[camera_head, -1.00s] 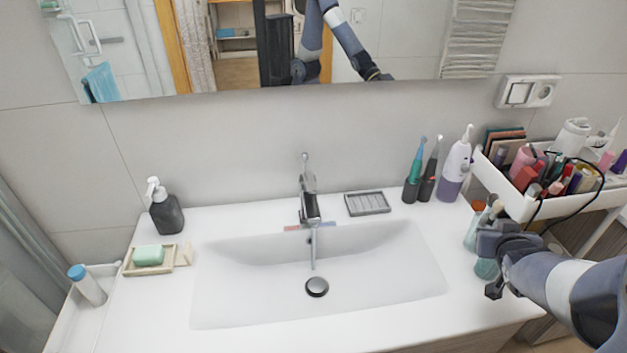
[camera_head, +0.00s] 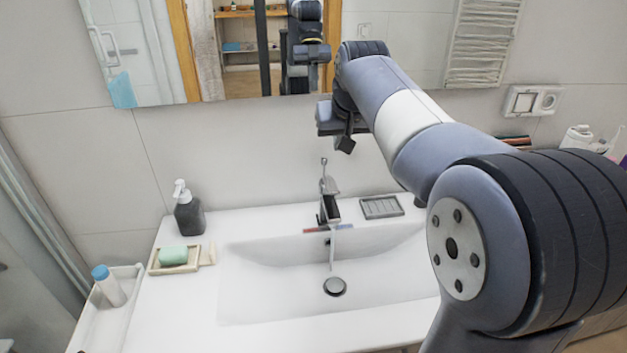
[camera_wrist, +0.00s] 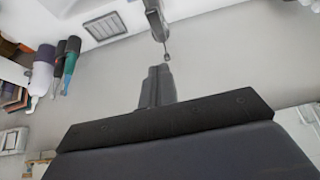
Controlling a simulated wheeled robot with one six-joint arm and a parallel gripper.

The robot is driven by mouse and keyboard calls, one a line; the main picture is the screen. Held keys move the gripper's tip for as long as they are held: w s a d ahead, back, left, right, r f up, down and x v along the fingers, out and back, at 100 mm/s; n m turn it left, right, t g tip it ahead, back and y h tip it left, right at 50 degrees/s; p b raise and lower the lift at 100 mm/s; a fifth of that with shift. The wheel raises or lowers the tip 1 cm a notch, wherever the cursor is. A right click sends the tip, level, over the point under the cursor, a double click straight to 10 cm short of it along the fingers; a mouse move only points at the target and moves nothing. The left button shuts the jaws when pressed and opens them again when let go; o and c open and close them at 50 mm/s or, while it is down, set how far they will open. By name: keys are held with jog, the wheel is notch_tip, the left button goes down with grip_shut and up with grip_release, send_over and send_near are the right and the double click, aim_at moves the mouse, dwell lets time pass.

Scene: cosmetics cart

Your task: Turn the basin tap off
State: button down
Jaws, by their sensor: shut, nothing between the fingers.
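The basin tap (camera_head: 328,203) stands upright at the back of the white basin (camera_head: 285,296), its thin lever pointing up. A thin stream of water (camera_head: 332,248) appears to run from the spout towards the drain. My gripper (camera_head: 345,144) is above the tap and slightly to its right, apart from it in the picture. In the wrist view my gripper's fingers (camera_wrist: 157,86) are together and empty. The tap (camera_wrist: 156,20) shows just beyond them, with its lever's round tip (camera_wrist: 167,57) close to the fingertips. I cannot tell the exact gap.
A soap dish (camera_head: 381,207) lies right of the tap. A dark soap dispenser (camera_head: 188,213) and green soap (camera_head: 173,256) stand left. The mirror (camera_head: 205,60) and wall are close behind my gripper. Electric toothbrushes (camera_wrist: 66,60) show in the wrist view. My arm covers the counter's right side.

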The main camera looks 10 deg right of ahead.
jog(key=p, duration=0.2)
send_over(336, 191)
jog(key=w, duration=0.2)
notch_tip(336, 191, down, 8)
jog(key=shift+s+f, duration=0.15)
jog(key=shift+f, duration=0.1)
jog(key=f, duration=0.3)
jog(key=shift+s, duration=0.4)
jog(key=shift+f, duration=0.5)
jog(key=shift+s, duration=0.1)
jog(key=shift+f+b, duration=0.15)
jog(key=shift+b, duration=0.15)
jog(key=b, duration=0.2)
jog(key=f+t+b, duration=0.1)
jog(key=b, duration=0.1)
jog(key=shift+s+f, duration=0.2)
jog(key=shift+s, duration=0.1)
jog(key=shift+s+f+b, duration=0.25)
jog(key=shift+s+b, duration=0.05)
